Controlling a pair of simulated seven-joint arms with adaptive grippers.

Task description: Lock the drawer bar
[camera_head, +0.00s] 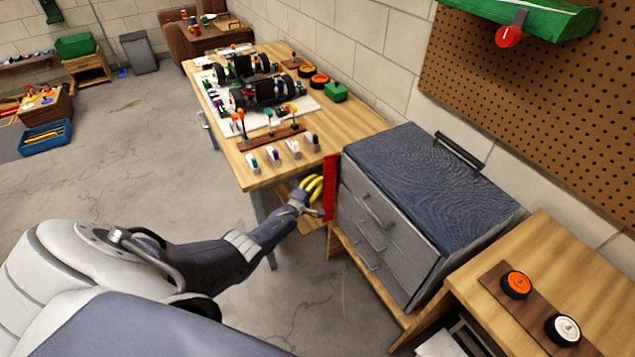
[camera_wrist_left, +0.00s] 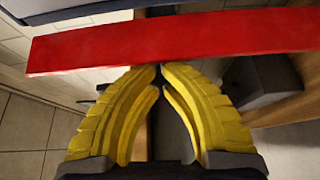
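The red drawer bar (camera_head: 331,188) stands upright at the left front edge of the grey drawer cabinet (camera_head: 388,228). It is swung out to the side, clear of the drawer fronts and their handles. The drawers look closed. My left gripper (camera_head: 314,188), with yellow fingers, is just left of the bar. In the left wrist view the red bar (camera_wrist_left: 190,42) crosses the picture, and the left fingertips (camera_wrist_left: 160,70) meet at its lower edge. The gripper is shut with nothing between the fingers. Whether it touches the bar is unclear. My right gripper is not visible.
A wooden workbench (camera_head: 357,122) with a car chassis and small parts stands behind the bar. A low wooden table (camera_head: 590,265) with an orange wheel (camera_head: 516,284) and a white wheel (camera_head: 563,330) is at the right. Open floor lies left of the cabinet.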

